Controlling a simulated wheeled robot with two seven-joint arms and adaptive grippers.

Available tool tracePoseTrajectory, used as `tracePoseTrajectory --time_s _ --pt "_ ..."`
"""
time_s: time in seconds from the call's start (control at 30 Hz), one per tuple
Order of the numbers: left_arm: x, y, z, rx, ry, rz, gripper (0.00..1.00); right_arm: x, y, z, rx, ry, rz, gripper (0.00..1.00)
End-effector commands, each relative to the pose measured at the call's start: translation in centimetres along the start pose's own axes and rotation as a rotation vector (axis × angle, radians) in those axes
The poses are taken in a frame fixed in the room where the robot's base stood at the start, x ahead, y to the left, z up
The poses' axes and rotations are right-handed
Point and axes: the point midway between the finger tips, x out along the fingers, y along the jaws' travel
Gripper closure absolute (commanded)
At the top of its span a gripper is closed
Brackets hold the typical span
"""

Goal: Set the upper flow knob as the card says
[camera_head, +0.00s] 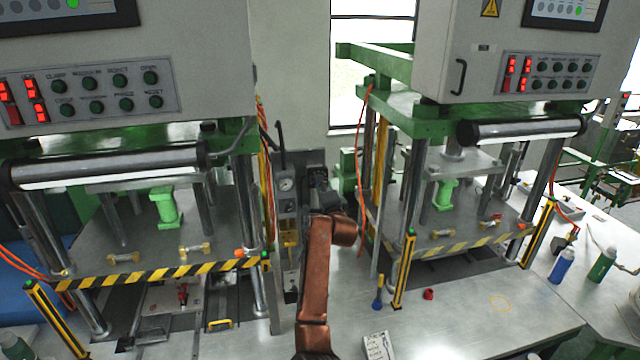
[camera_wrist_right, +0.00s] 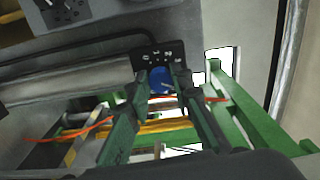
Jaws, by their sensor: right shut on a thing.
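A blue knob (camera_wrist_right: 159,75) sits on a dark dial plate (camera_wrist_right: 146,63) with white marks, in the right wrist view. My right gripper (camera_wrist_right: 161,86) has its two dark green fingers on either side of the knob, shut on it. The dial marks are too small to read. In the head view my right gripper (camera_head: 319,180) is at the grey panel (camera_head: 283,158) between the two presses and hides the knob. A small white card (camera_head: 378,346) with dark print lies at the front of the table; its print is not legible. My left gripper is not in view.
A round gauge (camera_head: 286,184) is on the panel, left of my right gripper. Presses stand on both sides, with striped front edges and posts (camera_head: 404,270). A blue-and-yellow tool (camera_head: 378,300) and a red part (camera_head: 428,294) stand on the table (camera_head: 455,310). The table's front right is mostly clear.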

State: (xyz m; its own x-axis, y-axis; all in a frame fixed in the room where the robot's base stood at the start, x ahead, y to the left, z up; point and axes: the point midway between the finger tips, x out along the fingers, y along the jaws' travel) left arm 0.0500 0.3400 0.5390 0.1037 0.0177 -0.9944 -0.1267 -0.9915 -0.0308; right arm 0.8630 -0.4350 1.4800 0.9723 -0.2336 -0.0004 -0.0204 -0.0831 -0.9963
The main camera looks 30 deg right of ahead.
Motion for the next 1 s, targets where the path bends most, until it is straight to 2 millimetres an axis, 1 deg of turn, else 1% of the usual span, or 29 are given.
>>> tracePoseTrajectory --time_s 0.03,0.47,0.5,0.7,0.73,1.0 --pt "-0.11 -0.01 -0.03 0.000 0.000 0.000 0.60 -0.02 -0.52 -0.12 0.006 0.003 -0.008 1.00" --pt "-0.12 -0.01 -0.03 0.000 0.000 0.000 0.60 -0.02 -0.48 -0.12 0.011 0.003 -0.009 1.00" --pt "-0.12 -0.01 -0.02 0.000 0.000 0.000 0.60 -0.02 -0.48 -0.13 0.011 0.003 -0.008 0.77" --pt "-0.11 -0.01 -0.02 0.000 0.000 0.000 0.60 -0.01 -0.29 -0.09 0.011 0.002 -0.005 0.63" --pt "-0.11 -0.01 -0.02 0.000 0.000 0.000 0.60 -0.01 -0.27 -0.08 0.011 0.001 -0.005 0.62" --pt "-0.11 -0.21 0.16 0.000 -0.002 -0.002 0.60 -0.07 -0.11 -0.03 0.011 0.001 -0.002 0.62"
